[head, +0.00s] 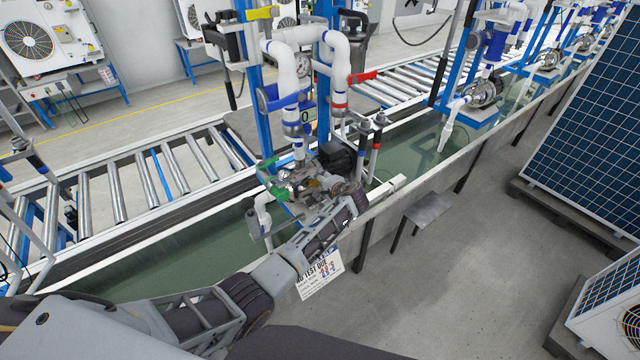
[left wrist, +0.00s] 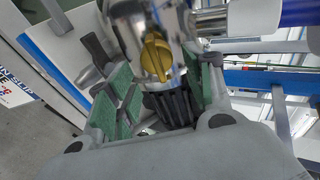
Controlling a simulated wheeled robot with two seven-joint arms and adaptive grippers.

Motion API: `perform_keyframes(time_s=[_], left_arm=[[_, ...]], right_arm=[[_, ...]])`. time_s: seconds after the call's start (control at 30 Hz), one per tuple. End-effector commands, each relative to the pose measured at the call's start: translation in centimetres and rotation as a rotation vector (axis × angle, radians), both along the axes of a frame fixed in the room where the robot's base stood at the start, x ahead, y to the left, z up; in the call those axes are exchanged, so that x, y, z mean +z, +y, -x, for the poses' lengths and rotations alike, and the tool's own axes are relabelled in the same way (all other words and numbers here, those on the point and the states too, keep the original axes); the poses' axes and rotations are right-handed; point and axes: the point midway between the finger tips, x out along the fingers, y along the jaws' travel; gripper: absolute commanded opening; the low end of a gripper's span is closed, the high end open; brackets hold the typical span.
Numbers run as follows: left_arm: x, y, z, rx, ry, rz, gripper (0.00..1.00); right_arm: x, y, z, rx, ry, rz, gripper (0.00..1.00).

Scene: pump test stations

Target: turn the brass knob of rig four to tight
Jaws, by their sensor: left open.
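The brass knob (left wrist: 156,57) shows large in the left wrist view, on a shiny metal pump body (left wrist: 130,25), with its grip bar roughly upright in the picture. My left gripper (left wrist: 160,88) is open. Its green-padded fingers stand to the left and right below the knob, with a black ribbed part (left wrist: 172,106) between them. I see no finger closed on the knob. In the head view my left gripper (head: 303,188) is at the pump under the white pipes, and the knob is small and mostly hidden there. My right gripper is out of view.
White pipes with a blue valve handle (head: 283,97) and a red one (head: 362,77) rise above the pump. A water trough (head: 400,165) runs below. A paper sign (head: 320,275) hangs in front. Roller conveyor (head: 110,190) lies behind.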

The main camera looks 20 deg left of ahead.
Motion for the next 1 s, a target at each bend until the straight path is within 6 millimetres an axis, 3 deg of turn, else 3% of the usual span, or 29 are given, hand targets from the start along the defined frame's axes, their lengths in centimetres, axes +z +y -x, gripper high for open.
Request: perform_keyframes(time_s=[0.7,1.0], left_arm=[[4.0,-5.0,5.1,-0.002,0.0,0.001,0.52],[4.8,-5.8,6.1,0.0,0.001,-0.001,0.52]], right_arm=[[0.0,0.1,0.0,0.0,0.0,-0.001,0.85],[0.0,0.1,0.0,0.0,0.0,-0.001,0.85]])
